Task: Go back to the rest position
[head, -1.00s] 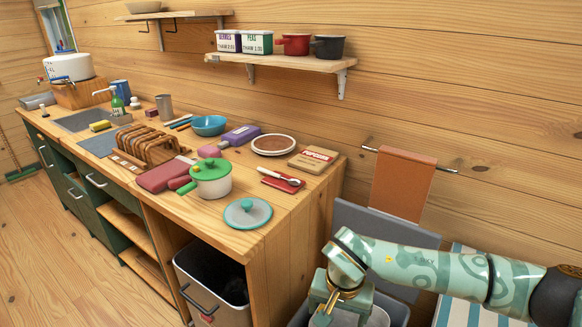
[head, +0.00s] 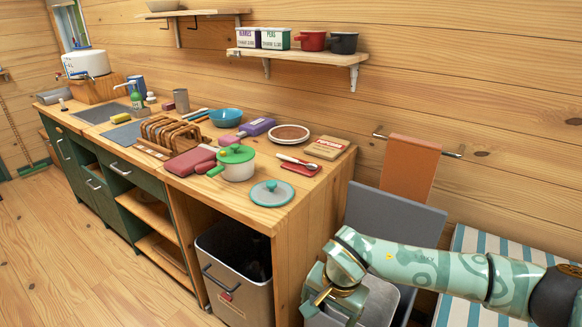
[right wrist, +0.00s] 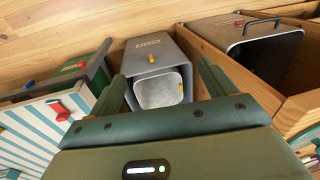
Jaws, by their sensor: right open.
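My right arm comes in from the right in the head view. Its gripper (head: 322,298) points down beside the end of the wooden counter, over an open grey bin (head: 378,303). In the right wrist view the two green fingers of this gripper (right wrist: 160,75) are spread apart with nothing between them. The grey bin (right wrist: 148,52) with its pale inside shows beyond them. My left gripper is in neither view.
A striped mat (head: 500,245) lies at right. The wooden floor (head: 75,260) at left is clear.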

